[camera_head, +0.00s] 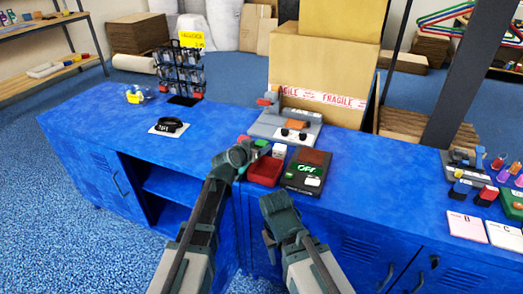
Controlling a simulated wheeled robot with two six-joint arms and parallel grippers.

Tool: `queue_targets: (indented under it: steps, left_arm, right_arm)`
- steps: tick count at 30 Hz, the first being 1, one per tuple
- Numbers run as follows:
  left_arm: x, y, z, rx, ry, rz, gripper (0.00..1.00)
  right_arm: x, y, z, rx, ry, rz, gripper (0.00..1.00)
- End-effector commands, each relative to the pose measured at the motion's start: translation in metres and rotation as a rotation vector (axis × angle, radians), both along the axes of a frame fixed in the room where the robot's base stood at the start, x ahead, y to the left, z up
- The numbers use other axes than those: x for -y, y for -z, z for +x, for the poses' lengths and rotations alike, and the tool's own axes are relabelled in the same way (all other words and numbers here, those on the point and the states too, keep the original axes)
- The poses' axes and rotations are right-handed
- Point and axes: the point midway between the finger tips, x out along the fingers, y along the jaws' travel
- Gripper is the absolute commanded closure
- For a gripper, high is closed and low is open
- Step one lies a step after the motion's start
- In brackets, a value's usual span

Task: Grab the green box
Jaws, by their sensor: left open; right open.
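A small green box (262,144) is at the back edge of a red tray (264,172) on the blue counter. My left gripper (249,150) is open, with its tip right beside the green box; I cannot tell whether they touch. The gripper hides part of the tray and possibly part of the box. My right gripper (284,236) is open and empty, lower down, in front of the counter's edge. A larger green item (513,201) is partly cut off at the right edge.
A small white box (279,151) stands beside the green one. A dark panel marked OFF (304,178) is to the right, with a grey machine (285,128) behind. Cartons (325,75) rise at the back. The blue counter (375,190) is clear on the right middle.

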Motion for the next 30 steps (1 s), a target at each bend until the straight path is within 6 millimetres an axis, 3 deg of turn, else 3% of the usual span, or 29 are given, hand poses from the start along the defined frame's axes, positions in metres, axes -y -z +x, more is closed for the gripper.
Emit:
queue_targets:
  steps: [5,16,30]
  left_arm:
    - [0.0,-0.0005,-0.0006,0.0,0.0,0.0,0.32]
    - [-0.0001,-0.0005,-0.0008,0.0,0.0,0.0,0.99]
    - [-0.0001,-0.0098,-0.0007,0.0,0.0,0.0,1.0]
  right_arm:
    - [-0.0001,-0.0005,0.0,0.0,0.0,0.0,0.5]
    - [-0.0001,-0.0005,0.0,0.0,0.0,0.0,0.5]
    - [0.0,-0.0099,0.0,0.0,0.0,0.0,0.5]
